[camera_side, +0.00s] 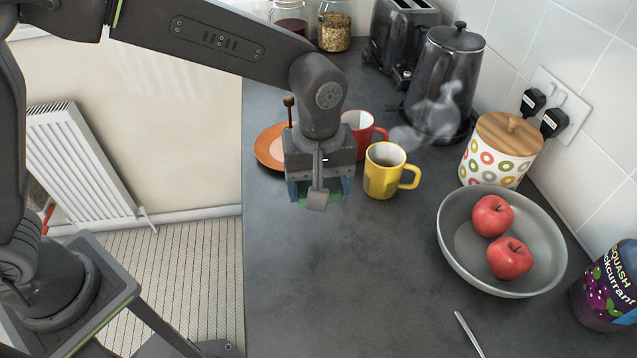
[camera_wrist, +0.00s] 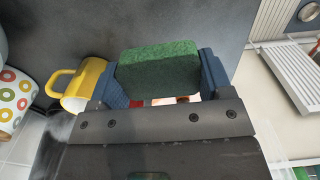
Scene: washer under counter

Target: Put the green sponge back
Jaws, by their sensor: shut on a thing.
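My gripper (camera_side: 320,192) hangs over the grey counter, just left of the yellow mug, with its jaws pointing down. It is shut on the green sponge (camera_wrist: 160,66), which fills the gap between the two blue finger pads in the wrist view. In the side view only small green edges of the sponge (camera_side: 308,199) show, as the gripper body hides most of it. I cannot tell its exact height above the counter.
A yellow mug (camera_side: 382,176) steams beside my gripper. Behind are a red mug (camera_side: 358,124) and an orange plate (camera_side: 268,147), partly hidden. A grey bowl (camera_side: 456,254) with two apples stands right.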

